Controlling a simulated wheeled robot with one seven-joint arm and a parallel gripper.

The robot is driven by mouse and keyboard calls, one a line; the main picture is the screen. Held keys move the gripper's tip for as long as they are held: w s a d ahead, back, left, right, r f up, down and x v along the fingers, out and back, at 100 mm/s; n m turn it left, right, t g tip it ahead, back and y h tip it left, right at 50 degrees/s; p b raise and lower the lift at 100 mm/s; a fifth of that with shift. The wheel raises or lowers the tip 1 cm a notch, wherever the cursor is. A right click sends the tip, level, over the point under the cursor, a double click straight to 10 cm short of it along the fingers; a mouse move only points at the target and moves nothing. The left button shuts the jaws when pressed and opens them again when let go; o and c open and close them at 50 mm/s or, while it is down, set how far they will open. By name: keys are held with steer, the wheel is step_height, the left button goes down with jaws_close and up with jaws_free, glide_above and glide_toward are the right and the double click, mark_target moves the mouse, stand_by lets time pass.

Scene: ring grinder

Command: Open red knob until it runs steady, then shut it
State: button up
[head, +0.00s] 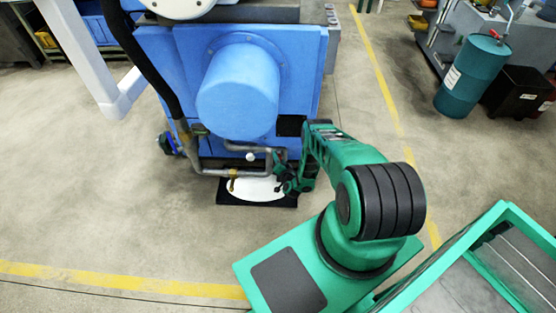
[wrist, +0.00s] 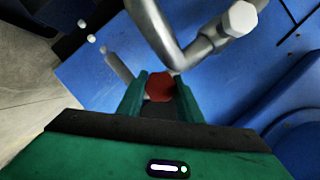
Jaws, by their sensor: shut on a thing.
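The red knob (wrist: 160,87) sits between the two green fingers of my gripper (wrist: 160,100) in the wrist view. My gripper is shut on it. In the head view my gripper (head: 283,188) is at the pipework in front of the blue machine (head: 300,60). The knob cannot be made out there, as my gripper covers that spot. A grey pipe (wrist: 165,35) with a pale hexagonal end passes just above the knob in the wrist view. Any flow from the pipe cannot be seen.
A black tray with a white pool or disc (head: 255,190) lies on the floor under the pipes. A large blue cylinder (head: 238,95) juts from the machine. A white post (head: 85,50) stands at left. A teal drum (head: 470,75) stands far right. The floor at left is clear.

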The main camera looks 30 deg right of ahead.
steer(key=shift+s+d+f+m, duration=0.15)
steer(key=shift+s+d+m, duration=0.1)
steer(key=shift+m, duration=0.35)
steer(key=o, duration=1)
steer(key=shift+a, duration=0.1)
steer(key=shift+o, duration=0.2)
steer(key=shift+w+t, duration=0.1)
steer(key=shift+t, duration=0.2)
steer(key=shift+a, duration=0.15)
steer(key=v, duration=1)
steer(key=shift+s, duration=0.35)
steer(key=shift+c, duration=0.2)
